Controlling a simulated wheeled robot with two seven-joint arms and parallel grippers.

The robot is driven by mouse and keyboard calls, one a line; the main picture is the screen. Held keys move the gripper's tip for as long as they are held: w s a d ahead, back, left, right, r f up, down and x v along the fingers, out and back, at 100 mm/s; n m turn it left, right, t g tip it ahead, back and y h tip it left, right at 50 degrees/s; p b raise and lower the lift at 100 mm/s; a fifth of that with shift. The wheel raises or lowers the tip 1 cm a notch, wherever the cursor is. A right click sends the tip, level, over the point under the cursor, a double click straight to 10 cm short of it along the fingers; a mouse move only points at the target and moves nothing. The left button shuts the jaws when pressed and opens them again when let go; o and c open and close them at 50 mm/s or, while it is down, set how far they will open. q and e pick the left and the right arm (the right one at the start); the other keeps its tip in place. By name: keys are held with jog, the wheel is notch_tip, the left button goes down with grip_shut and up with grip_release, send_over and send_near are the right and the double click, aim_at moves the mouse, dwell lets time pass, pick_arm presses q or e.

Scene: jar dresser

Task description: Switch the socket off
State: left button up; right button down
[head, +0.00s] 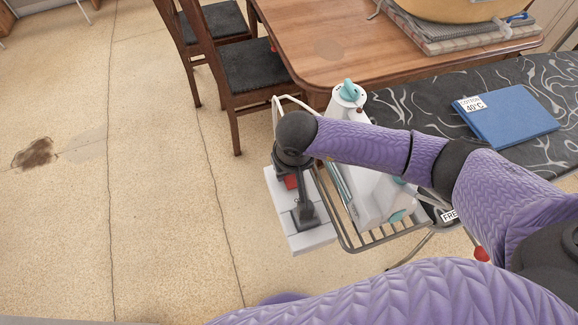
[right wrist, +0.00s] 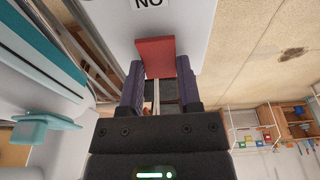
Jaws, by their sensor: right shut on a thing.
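The socket (head: 285,211) is a white box at the side of the ironing board's wire rack. Its upper part fills the top of the right wrist view (right wrist: 185,22), with a label reading "NO". The red switch (right wrist: 155,57) stands out from its face and also shows in the head view (head: 291,182). My right gripper (right wrist: 158,76) is at the socket, its two fingers on either side of the red switch and shut on it. My left gripper is not in view.
A white and teal iron (head: 370,192) stands on the wire rack (head: 392,234) beside the socket. A blue folder (head: 508,116) lies on the dark patterned ironing board (head: 420,103). A wooden table (head: 320,45) and chairs (head: 245,68) stand behind.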

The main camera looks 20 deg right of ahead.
jog(key=shift+s+t, duration=0.15)
jog(key=shift+t, duration=0.45)
jog(key=shift+c, duration=1.4)
grip_release()
jog(key=p+v, duration=0.2)
jog(key=v, duration=0.8)
jog(key=shift+p, duration=0.35)
jog(key=shift+s, duration=0.1)
